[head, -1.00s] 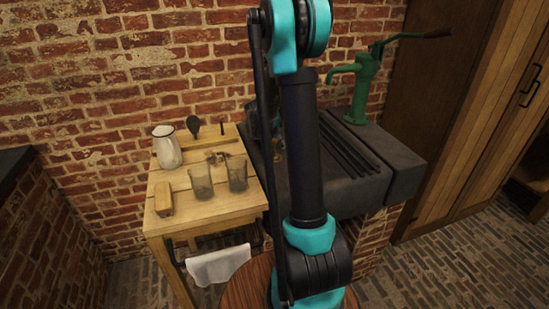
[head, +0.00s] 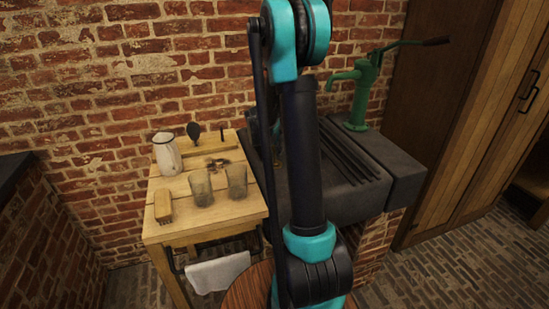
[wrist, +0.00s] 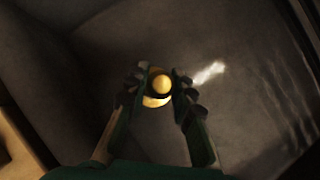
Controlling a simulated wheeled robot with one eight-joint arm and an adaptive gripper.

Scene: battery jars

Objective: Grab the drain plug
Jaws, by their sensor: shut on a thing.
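The drain plug (wrist: 162,84) shows in the wrist view as a brass-yellow round piece with a knob on top, low in a dark grey basin. My gripper (wrist: 160,92) is around it, with one dark finger on each side, shut on the knob. A bright yellow rim shows just below the knob; I cannot tell whether the plug is seated or lifted. In the head view my arm hides most of the basin, the plug and my gripper.
The dark stone sink (head: 345,190) stands against the brick wall with a green hand pump (head: 362,85) at its right. A wooden table (head: 225,210) to the left holds glass jars (head: 201,188), a white jug (head: 167,154) and a brush (head: 163,206). A cloth (head: 217,271) hangs below.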

